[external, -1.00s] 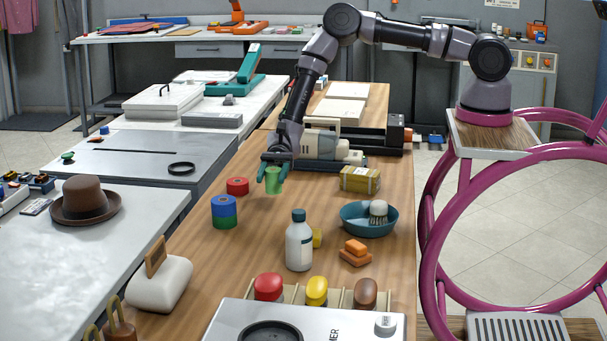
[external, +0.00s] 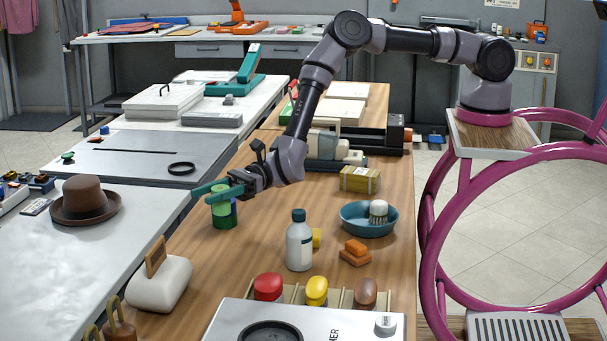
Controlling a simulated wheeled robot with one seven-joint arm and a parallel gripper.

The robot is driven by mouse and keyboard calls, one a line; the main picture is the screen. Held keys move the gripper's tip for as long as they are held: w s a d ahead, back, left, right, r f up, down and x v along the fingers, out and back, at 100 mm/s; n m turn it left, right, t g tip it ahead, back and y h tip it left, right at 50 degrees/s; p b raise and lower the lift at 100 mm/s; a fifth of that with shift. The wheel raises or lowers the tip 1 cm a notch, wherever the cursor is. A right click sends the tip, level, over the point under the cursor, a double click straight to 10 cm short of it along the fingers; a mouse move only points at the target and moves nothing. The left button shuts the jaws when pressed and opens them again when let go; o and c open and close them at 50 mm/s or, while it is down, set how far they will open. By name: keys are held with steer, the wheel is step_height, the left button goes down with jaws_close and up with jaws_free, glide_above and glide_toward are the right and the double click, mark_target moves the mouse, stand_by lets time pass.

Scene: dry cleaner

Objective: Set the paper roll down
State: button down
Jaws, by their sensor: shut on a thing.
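The paper roll (external: 221,208) is light green. My gripper (external: 213,193), with teal fingers pointing left, is shut on it. The roll is at the top of a stack of a blue roll (external: 232,214) and a darker green roll (external: 224,224) on the wooden table. I cannot tell whether the held roll touches the blue one or hangs just above or in front of it. The red roll seen earlier is hidden behind my gripper and wrist.
A white bottle (external: 299,246), a teal bowl (external: 352,222) with a brush, orange blocks (external: 355,253) and a yellow-brown box (external: 360,180) stand to the right. A white rounded form (external: 160,285) is at front left. Bare tabletop (external: 235,260) lies in front of the stack.

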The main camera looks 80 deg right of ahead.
step_height(320, 180, down, 10)
steer(key=shift+a, duration=0.15)
stand_by(0.3)
steer(key=shift+f, duration=0.2)
